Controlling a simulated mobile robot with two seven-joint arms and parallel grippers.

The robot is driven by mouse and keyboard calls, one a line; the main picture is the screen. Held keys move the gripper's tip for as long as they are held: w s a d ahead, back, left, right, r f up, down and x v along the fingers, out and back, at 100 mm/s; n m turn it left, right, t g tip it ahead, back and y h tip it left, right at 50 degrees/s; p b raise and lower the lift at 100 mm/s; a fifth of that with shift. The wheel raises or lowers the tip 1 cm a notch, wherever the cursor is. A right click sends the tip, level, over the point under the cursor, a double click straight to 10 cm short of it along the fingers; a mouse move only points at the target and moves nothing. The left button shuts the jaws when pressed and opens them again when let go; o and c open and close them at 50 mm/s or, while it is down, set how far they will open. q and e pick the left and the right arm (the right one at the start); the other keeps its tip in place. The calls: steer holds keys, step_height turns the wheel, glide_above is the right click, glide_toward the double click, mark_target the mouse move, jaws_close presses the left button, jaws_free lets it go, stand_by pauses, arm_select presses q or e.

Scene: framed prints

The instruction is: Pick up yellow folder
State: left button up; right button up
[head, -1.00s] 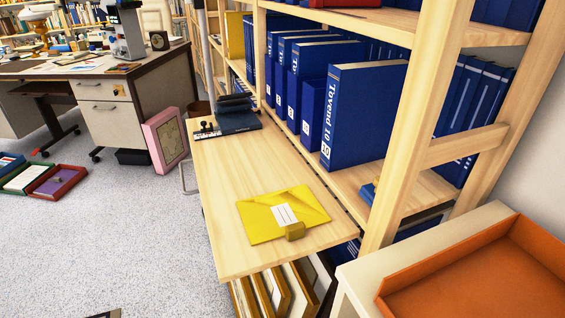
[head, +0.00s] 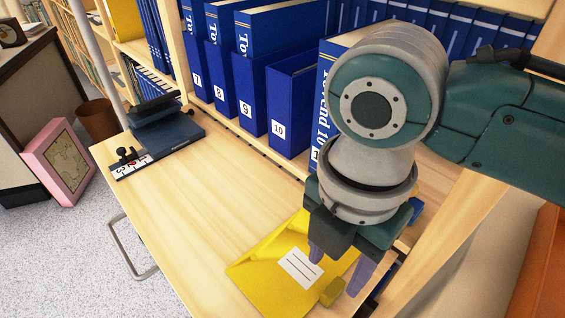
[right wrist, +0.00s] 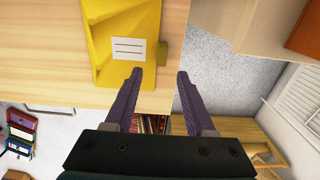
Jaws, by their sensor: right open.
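The yellow folder (head: 272,272) lies flat on the pale wooden board, with a white lined label on it. It also shows in the right wrist view (right wrist: 120,20). A small yellow block-like tab (head: 332,292) is at its edge, and it shows between the finger directions in the right wrist view (right wrist: 162,53). My right gripper (head: 338,268) is open and empty, pointing down over the folder's right side. Its purple fingers appear apart in the right wrist view (right wrist: 158,90). The gripper hides part of the folder in the head view. My left gripper is not in view.
The wooden board (head: 190,215) is clear left of the folder. A dark blue hole punch (head: 165,130) stands at its far end. Blue binders (head: 295,100) line the shelf behind. A shelf post (head: 440,250) rises right of the gripper. A pink frame (head: 58,160) stands on the floor.

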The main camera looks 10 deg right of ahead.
mark_target(333, 290)
steer(key=f, duration=0.2)
steer(key=f+b, duration=0.1)
steer(key=f, duration=0.2)
steer(key=shift+s+d+f, duration=0.1)
steer(key=shift+d+f, duration=0.2)
steer(key=shift+f+b, duration=0.3)
steer(key=shift+f, duration=0.05)
steer(key=c, duration=0.3)
jaws_close()
